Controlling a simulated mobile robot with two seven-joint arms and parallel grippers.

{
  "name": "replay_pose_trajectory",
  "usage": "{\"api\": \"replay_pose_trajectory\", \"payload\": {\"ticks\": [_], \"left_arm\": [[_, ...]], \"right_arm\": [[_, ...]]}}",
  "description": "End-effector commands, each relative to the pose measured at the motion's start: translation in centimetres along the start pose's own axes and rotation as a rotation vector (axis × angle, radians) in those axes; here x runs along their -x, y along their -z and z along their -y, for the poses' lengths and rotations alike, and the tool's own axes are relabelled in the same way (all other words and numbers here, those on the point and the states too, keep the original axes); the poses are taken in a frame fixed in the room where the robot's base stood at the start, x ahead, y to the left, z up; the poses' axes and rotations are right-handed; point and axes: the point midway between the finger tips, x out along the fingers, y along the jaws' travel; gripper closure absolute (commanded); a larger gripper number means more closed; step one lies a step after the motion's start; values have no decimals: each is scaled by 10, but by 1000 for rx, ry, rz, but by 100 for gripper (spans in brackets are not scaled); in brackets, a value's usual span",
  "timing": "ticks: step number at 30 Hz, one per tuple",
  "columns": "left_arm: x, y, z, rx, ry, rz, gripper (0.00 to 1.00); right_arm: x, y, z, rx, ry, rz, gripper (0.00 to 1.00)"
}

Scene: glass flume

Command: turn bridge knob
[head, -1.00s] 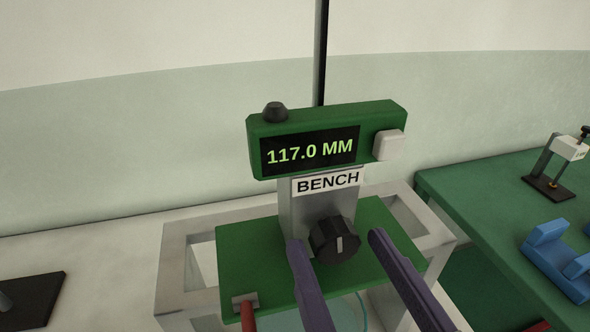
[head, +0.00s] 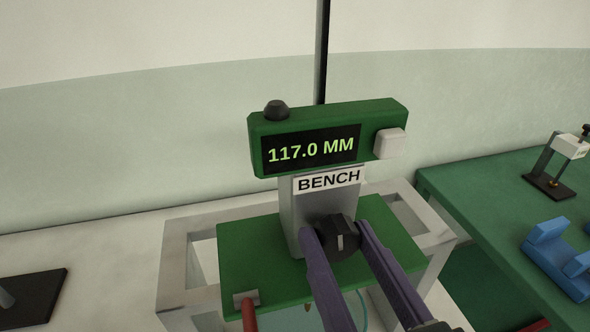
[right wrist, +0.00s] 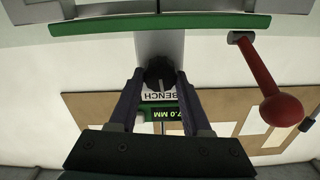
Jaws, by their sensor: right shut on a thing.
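The bridge knob (head: 341,238) is black and round with a pale index mark that stands about upright. It sits on the front of the grey post (head: 292,215) under the BENCH label (head: 329,180). My right gripper (head: 336,237) is shut on the knob, one purple finger on each side. In the right wrist view the knob (right wrist: 159,73) shows between the fingertips (right wrist: 159,80). The green display box (head: 256,150) above reads 117.0 MM. My left gripper is not in view.
A red-handled lever (right wrist: 283,108) hangs beside the green plate (head: 236,250), near my right gripper. A pale frame (head: 178,265) surrounds the plate. A green table (head: 460,195) at right holds a blue cradle (head: 556,262) and a small gauge stand (head: 548,165).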

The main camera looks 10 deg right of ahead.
Motion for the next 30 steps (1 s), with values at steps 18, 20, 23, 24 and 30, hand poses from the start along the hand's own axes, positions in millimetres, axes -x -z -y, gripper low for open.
{"api": "replay_pose_trajectory", "payload": {"ticks": [18, 20, 23, 24, 30], "left_arm": [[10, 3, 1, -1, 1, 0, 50], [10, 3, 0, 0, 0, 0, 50], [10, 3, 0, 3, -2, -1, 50], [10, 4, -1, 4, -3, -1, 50], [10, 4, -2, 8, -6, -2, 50]], "right_arm": [[0, 0, -1, -396, 1, 0, 100], [0, 0, -1, -416, 1, 0, 100], [0, 0, -1, -419, 0, 0, 100], [0, 0, -1, -418, 0, 0, 100], [0, 0, -1, -416, 0, 0, 42]]}}
